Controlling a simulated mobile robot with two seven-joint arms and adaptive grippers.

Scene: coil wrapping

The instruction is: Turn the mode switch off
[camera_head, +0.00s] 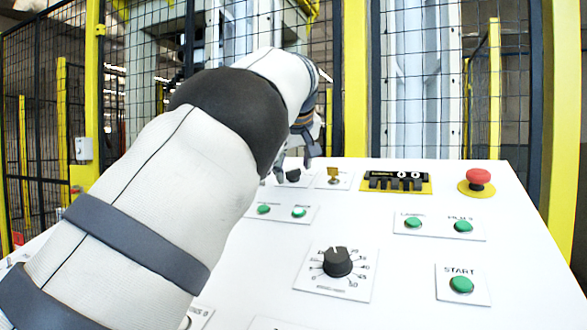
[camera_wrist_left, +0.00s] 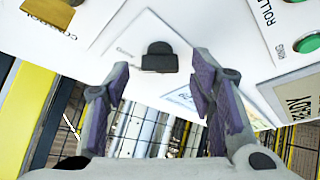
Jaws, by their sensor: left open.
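A black switch knob (camera_head: 293,175), likely the mode switch, sits on a small white plate at the back of the white panel; its label is too small to read. In the left wrist view the black knob (camera_wrist_left: 160,57) shows on its plate, between the fingertips in the picture. My left gripper (camera_head: 298,158) is at the back of the panel, close to the knob, and partly hidden by its own arm. Its two purple-padded fingers (camera_wrist_left: 161,72) are apart and hold nothing. Whether they touch the knob cannot be told. My right gripper is not seen.
A brass key switch (camera_head: 333,176) stands right of the knob. A mesh fence stands behind. My left arm covers the panel's left side.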

